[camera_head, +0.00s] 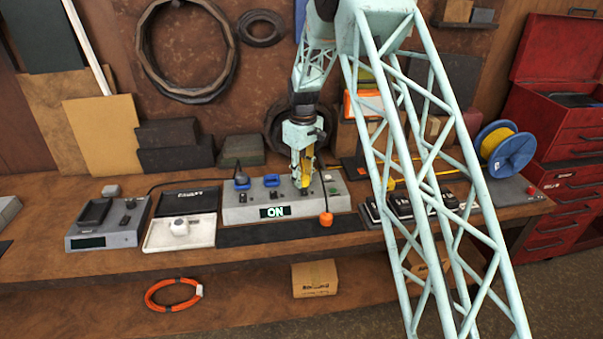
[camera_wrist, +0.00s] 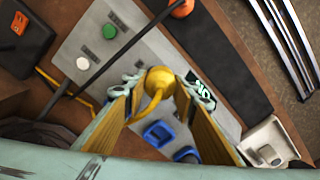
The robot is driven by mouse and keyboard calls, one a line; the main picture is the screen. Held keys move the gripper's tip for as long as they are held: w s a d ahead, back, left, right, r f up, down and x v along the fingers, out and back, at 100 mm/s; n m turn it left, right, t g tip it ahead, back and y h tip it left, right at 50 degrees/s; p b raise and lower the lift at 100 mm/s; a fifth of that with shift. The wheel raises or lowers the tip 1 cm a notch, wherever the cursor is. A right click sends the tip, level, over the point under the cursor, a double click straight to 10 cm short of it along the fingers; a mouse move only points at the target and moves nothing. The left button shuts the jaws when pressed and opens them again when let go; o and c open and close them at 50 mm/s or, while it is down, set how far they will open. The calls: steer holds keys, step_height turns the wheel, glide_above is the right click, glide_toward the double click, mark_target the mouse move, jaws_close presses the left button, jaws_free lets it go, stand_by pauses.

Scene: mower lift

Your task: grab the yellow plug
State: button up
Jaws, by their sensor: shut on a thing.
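The yellow plug (camera_wrist: 159,79) shows as a round yellow body between my fingertips in the wrist view, with a yellow cable curving away to the left. My gripper (camera_head: 303,180) is shut on it, just above the grey console (camera_head: 240,215) on the bench. My gripper also shows in the wrist view (camera_wrist: 161,88), with a finger on each side of the plug. The plug's lower end is hidden, so I cannot tell whether it touches the console. The console display (camera_head: 275,211) reads ON.
A white tray (camera_head: 180,233) lies to the left. A blue spool (camera_head: 505,148) stands to the right, near a red tool cabinet (camera_head: 570,190).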

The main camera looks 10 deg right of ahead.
steer(key=shift+s+a+r, duration=0.1)
steer(key=shift+s, duration=1.05)
steer(key=shift+s+a+r, duration=0.1)
steer(key=shift+s, duration=1.05)
